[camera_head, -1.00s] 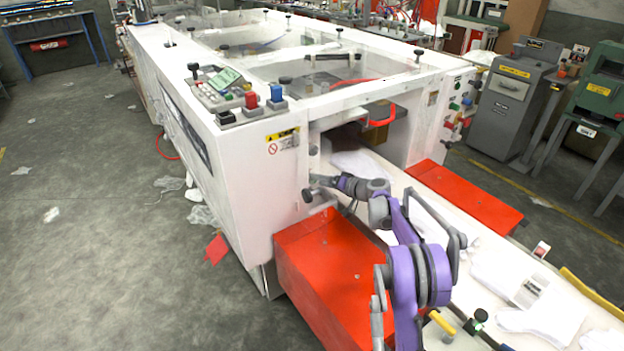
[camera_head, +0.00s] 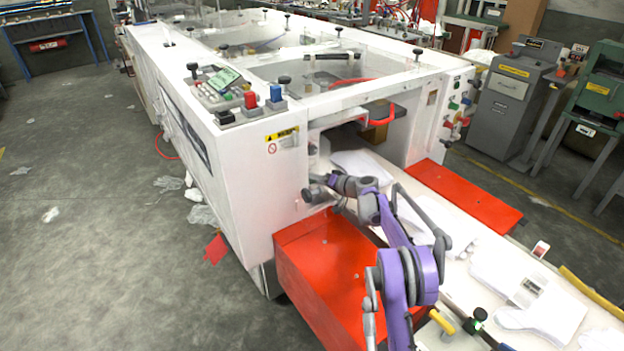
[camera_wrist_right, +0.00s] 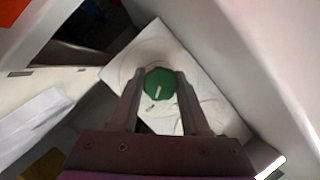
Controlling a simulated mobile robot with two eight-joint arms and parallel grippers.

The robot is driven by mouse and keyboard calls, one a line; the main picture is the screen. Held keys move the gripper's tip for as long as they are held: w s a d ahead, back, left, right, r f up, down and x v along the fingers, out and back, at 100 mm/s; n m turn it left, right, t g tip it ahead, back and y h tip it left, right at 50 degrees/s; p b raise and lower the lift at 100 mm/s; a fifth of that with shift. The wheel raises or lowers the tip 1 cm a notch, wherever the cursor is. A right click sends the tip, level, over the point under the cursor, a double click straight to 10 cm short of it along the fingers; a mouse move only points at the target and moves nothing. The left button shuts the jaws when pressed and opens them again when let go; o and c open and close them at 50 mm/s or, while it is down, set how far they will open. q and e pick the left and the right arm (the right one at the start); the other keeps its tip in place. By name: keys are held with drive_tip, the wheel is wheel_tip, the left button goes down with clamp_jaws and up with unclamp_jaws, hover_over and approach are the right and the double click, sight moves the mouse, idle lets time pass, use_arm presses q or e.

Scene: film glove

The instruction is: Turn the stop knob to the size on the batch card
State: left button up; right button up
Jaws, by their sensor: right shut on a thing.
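In the right wrist view a green knob (camera_wrist_right: 159,84) with a white pointer line sits on a white plate (camera_wrist_right: 150,47) that has faint dial markings, too small to read. My right gripper (camera_wrist_right: 160,88) has its fingers on both sides of the knob and is shut on it. In the head view my right gripper (camera_head: 312,194) is at the white machine's (camera_head: 255,180) front, left of the opening; the knob is hidden there. A small white card with red (camera_head: 541,249) stands beside the conveyor; its print is unreadable. My left gripper is not in view.
Red covers (camera_head: 465,195) flank the conveyor, the left one (camera_head: 335,285) below my right arm. White film pieces (camera_head: 545,318) lie on the conveyor. A button panel (camera_head: 222,90) sits on the machine top.

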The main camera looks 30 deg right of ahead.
clamp_jaws()
drive_tip(key=m+y, duration=0.1)
drive_tip(key=m, duration=0.1)
drive_tip(key=shift+f+m+t+b, duration=0.1)
drive_tip(key=shift+m+t+b, duration=0.2)
drive_tip(key=shift+b, duration=0.1)
drive_tip(key=shift+m+t+y+b, duration=0.4)
drive_tip(key=shift+m+y, duration=0.3)
drive_tip(key=shift+m, duration=0.4)
drive_tip(key=m+t+b, duration=0.1)
drive_tip(key=m, duration=0.1)
drive_tip(key=m+b, duration=0.1)
drive_tip(key=m, duration=0.2)
drive_tip(key=shift+t+y, duration=0.3)
drive_tip(key=shift+t, duration=0.1)
drive_tip(key=shift+m, duration=0.4)
drive_tip(key=o, duration=1.2)
unclamp_jaws()
drive_tip(key=shift+s, duration=0.1)
